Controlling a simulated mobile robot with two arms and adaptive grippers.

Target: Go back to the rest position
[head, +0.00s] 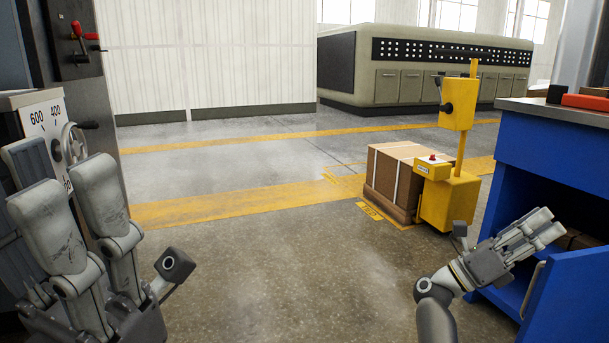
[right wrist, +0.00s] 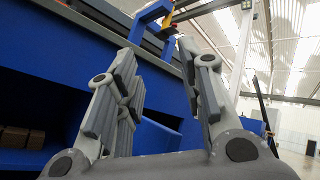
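My right gripper (head: 535,232) is at the lower right in the head view, in front of the open blue workbench (head: 545,160). In the right wrist view its fingers (right wrist: 165,95) stand well apart, with nothing between them. My left gripper (head: 75,205) is at the lower left in the head view, with its grey fingers pointing up. Its fingers look spread, and no object shows in them.
A grey machine with a dial and handwheel (head: 72,143) stands close behind my left gripper. A yellow pallet truck (head: 447,195) with a brown crate (head: 390,178) stands ahead. The blue bench door (head: 570,295) hangs open near my right gripper. The middle floor is clear.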

